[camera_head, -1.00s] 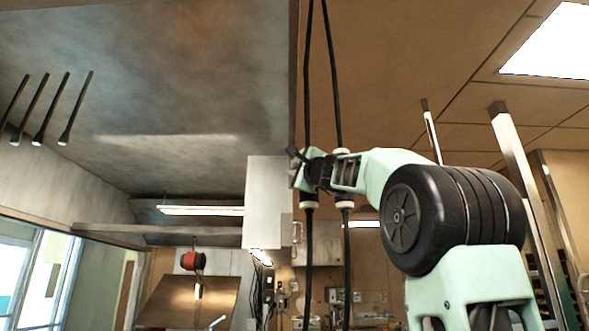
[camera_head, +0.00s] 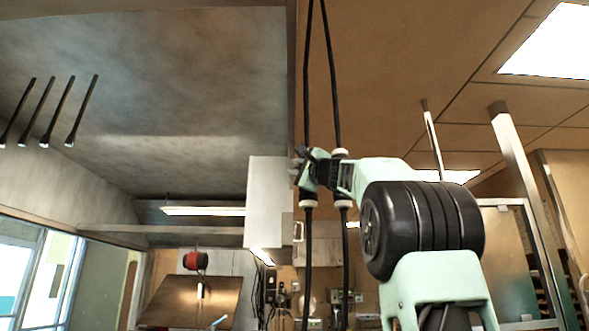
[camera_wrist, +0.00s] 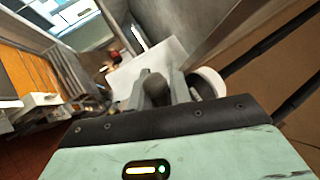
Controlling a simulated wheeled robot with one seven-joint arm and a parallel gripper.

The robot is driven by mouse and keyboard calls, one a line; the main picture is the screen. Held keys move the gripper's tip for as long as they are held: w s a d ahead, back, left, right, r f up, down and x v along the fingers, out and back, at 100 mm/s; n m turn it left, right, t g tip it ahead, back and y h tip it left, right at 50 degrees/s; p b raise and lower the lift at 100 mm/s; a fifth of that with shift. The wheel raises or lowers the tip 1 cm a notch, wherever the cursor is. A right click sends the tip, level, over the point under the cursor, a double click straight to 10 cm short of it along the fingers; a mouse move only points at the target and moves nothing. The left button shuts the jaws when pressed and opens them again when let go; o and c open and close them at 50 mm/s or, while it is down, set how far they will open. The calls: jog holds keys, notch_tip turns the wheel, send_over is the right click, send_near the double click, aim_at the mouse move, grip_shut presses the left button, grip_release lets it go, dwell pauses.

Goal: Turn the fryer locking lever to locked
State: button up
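My gripper (camera_head: 299,170) is at the right edge of a white box-shaped housing (camera_head: 265,200), close to two hanging black cables. In the wrist view, its two grey fingers (camera_wrist: 156,92) stand apart. A dark rounded knob (camera_wrist: 152,86), which looks like the end of a lever, lies between them. Whether the fingers press on the knob is not clear. A dark stick-like part (camera_head: 300,151) shows at the gripper's tip in the head view. No label identifies the fryer locking lever, and its locked or unlocked position cannot be read.
Black cables (camera_head: 308,255) with white collars hang right beside my gripper. A red drum (camera_head: 195,261) sits above a tilted brown panel (camera_head: 190,302) at lower left. Dark rods (camera_head: 82,110) hang at upper left. Metal posts (camera_head: 515,155) stand at the right.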

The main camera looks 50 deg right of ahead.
jog(key=shift+o, duration=0.8)
jog(key=shift+a, duration=0.1)
jog(key=shift+s, duration=0.1)
jog(key=shift+s+f, duration=0.15)
jog(key=b+v, duration=1)
jog(key=v, duration=0.6)
jog(key=shift+s+a+f, duration=0.15)
jog(key=shift+s+a, duration=0.05)
jog(key=shift+s, duration=0.15)
